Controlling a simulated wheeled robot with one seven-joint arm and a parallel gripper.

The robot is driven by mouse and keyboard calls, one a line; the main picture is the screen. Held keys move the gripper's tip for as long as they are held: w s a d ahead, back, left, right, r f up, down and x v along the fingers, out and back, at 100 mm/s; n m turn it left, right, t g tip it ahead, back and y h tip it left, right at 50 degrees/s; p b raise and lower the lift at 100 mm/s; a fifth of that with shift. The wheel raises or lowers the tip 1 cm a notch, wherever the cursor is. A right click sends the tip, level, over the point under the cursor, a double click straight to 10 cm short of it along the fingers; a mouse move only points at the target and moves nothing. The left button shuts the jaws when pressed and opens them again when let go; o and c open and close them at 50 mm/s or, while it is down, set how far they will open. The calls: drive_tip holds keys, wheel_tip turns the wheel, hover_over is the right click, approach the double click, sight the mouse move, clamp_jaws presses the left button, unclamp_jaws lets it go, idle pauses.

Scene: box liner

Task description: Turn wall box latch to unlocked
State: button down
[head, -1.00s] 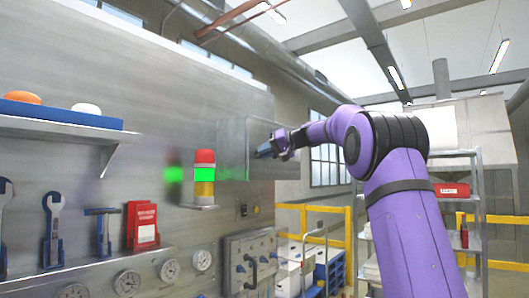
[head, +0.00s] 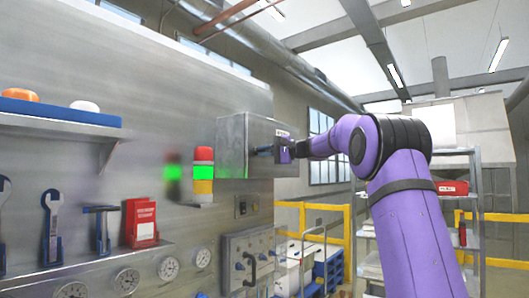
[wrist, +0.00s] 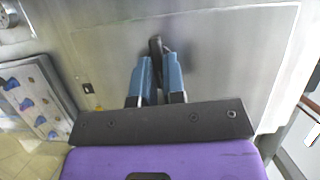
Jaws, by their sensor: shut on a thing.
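The wall box (head: 232,146) is a grey metal box fixed to the wall, right of the signal light. Its door face (wrist: 225,60) fills much of the wrist view. The dark latch handle (wrist: 155,47) stands out from that face. My gripper (wrist: 160,68) has blue fingers, one on each side of the latch, and is shut on it. In the head view my gripper (head: 272,149) is at the front of the box, and the latch is hidden there. I cannot tell the latch's locked or unlocked marking.
A signal light (head: 203,172) glows green left of the box. A shelf (head: 60,128) and hanging wrenches (head: 52,225) are further left. A yellow rail (head: 320,207) and a rack (head: 450,160) stand to the right.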

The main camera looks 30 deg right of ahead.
drive_tip(key=shift+m, duration=0.4)
drive_tip(key=c, duration=1.2)
unclamp_jaws()
drive_tip(key=v, duration=1.1)
drive_tip(key=shift+f, duration=0.2)
drive_tip(key=shift+a, duration=0.15)
